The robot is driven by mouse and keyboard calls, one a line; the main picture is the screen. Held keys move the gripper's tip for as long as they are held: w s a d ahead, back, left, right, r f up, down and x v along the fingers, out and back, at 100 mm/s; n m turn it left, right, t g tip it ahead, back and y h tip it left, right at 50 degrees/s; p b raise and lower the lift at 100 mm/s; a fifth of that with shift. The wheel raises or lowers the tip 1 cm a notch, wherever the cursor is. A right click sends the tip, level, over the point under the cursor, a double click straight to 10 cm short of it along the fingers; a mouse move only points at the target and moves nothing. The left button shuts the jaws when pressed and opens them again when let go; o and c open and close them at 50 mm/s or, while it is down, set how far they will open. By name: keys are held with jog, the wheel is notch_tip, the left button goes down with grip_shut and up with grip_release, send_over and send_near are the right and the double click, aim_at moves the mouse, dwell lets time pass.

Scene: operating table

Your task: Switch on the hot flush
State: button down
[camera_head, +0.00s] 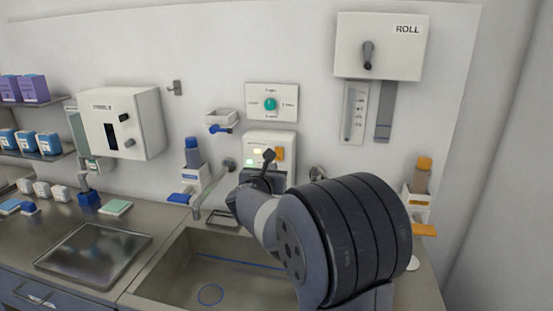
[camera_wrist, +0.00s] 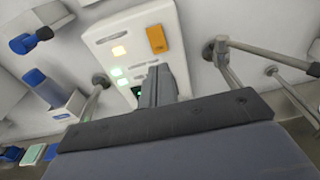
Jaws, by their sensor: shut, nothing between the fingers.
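A white control panel (camera_head: 270,137) is on the wall above the sink, and it fills the upper middle of the wrist view (camera_wrist: 130,28). It has an orange button (camera_wrist: 156,39), a lit warm-yellow button (camera_wrist: 119,51) and a lit pale-green button (camera_wrist: 116,72). A green display glows lower down, partly covered by my fingers. I cannot read which control is the hot flush. My gripper (camera_head: 269,155) is shut and empty in front of the panel; its fingers (camera_wrist: 157,72) cover the lower right part. Whether they touch it is unclear.
A sink (camera_head: 180,270) with a tap (camera_head: 212,190) lies below. Bottle dispensers stand left (camera_head: 193,155) and right (camera_head: 424,175). A dial plate (camera_head: 271,103) is above the panel. A roll dispenser (camera_head: 381,46) hangs upper right. A metal tray (camera_head: 92,245) lies on the left counter.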

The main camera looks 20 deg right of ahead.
aim_at(279, 159)
jog(key=p+x, duration=0.2)
jog(key=x, duration=0.4)
jog(key=shift+w+d, duration=0.2)
jog(key=shift+w, duration=0.05)
jog(key=shift+w+d+f, duration=0.1)
jog(key=shift+w, duration=0.05)
jog(key=shift+w+f+b, duration=0.1)
jog(key=shift+f+b, duration=0.2)
jog(key=shift+b, duration=0.5)
jog(key=shift+d+r, duration=0.1)
jog(key=shift+r, duration=0.15)
